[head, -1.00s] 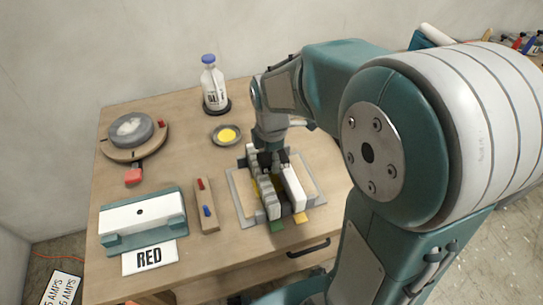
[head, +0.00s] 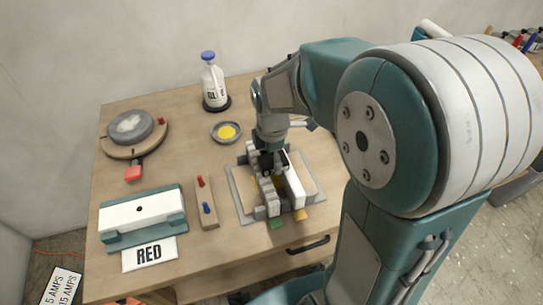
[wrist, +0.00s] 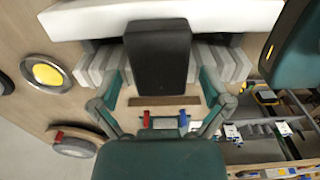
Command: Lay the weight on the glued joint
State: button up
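A glue-up fixture (head: 237,200) on the bench holds a white bar (head: 293,185) on the right and a row of grey blocks (head: 271,205) on the left, with yellow between them. My gripper (head: 272,162) points down into the far part of this fixture. In the wrist view a dark block (wrist: 158,57) shows between the gripper's two teal linkages, over the ribbed grey plates (wrist: 97,62). I cannot tell whether it is the weight or is gripped. The fingertips and the joint surface are largely hidden.
A glue bottle (head: 214,85) and a dish with yellow (head: 227,132) stand behind.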

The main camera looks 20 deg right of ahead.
aim_at(272, 160)
notch_tip(272, 160, up, 12)
jog(key=s+r+m+t, duration=0.1)
jog(key=s+m+t, duration=0.4)
jog(key=s+m, duration=0.9)
jog(key=m, duration=0.4)
jog(key=shift+t, duration=0.3)
dwell(5.4)
